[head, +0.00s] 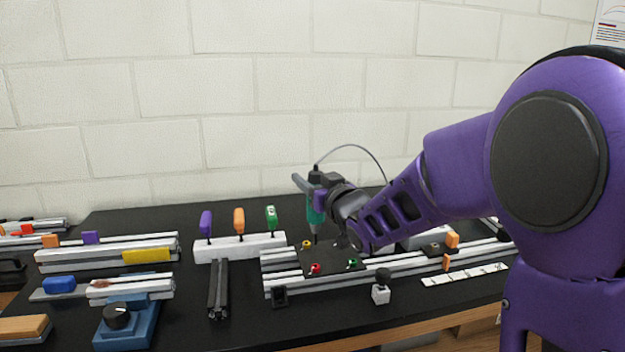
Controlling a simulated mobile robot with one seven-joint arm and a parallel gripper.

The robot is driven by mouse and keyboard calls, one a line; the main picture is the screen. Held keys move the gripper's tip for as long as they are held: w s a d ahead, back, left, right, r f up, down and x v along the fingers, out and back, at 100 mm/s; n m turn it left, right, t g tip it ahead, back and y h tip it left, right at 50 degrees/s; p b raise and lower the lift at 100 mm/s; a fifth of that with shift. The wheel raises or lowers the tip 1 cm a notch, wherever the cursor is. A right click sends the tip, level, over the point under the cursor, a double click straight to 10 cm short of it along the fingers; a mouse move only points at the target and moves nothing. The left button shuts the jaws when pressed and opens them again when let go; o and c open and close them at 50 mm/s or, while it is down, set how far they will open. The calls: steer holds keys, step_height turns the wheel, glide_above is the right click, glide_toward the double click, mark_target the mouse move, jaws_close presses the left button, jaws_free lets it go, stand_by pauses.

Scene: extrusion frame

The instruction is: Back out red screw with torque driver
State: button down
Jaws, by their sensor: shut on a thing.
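My gripper (322,188) is shut on a teal and grey torque driver (315,212), with a cable curving up behind it. The driver is upright, its bit pointing down over the dark plate (330,259) on the extrusion frame. The red screw (316,268) is near the front left of that plate. The bit ends behind the red screw, closer to the yellow screw (306,244); whether it touches anything cannot be told. A green screw (352,263) is to the right of the red one. My arm hides the area right of the driver.
A white rack (240,248) with purple, orange and green-handled tools stands left of the frame. A blue block with a black knob (118,317) and more extrusion rails lie further left. A black-knobbed block (381,291) stands in front. A pale brick wall is behind.

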steer(key=shift+f+b, duration=0.1)
steer(key=shift+b, duration=0.3)
steer(key=shift+f+b, duration=1.1)
steer(key=shift+f, duration=2.2)
steer(key=shift+s+f, duration=0.1)
steer(key=shift+f, duration=0.35)
steer(key=shift+r, duration=0.25)
stand_by(0.4)
steer(key=shift+r+p, duration=0.65)
steer(key=shift+r, duration=1.1)
